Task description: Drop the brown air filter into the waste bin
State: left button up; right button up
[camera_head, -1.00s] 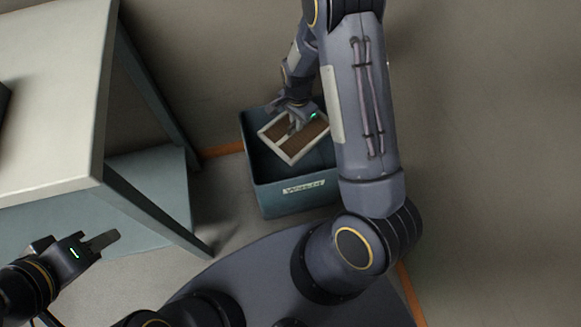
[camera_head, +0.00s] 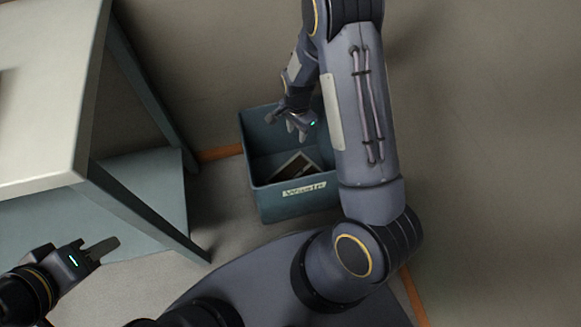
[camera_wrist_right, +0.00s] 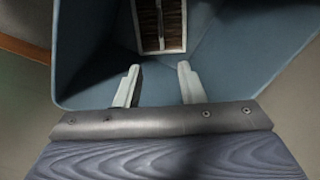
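The brown air filter (camera_head: 294,167) with its pale frame lies down inside the blue-grey waste bin (camera_head: 290,202), tilted and partly hidden by the front wall. In the right wrist view the filter (camera_wrist_right: 161,22) is beyond my fingertips, apart from them, and cut off by the top edge. My right gripper (camera_head: 297,131) is above the bin's opening; in the right wrist view its two fingers (camera_wrist_right: 158,80) are spread with nothing between them. My left gripper (camera_head: 104,248) is at the lower left, away from the bin; its finger opening is not clear.
A pale-topped table (camera_head: 50,110) with a blue-grey lower shelf (camera_head: 150,180) and legs stands left of the bin. A wall is close behind the bin. Bare floor (camera_head: 225,190) lies between the table leg and the bin.

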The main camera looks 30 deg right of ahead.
jog(key=shift+r, duration=0.1)
notch_tip(320, 180, up, 8)
jog(key=p, duration=0.3)
jog(key=shift+f, duration=0.2)
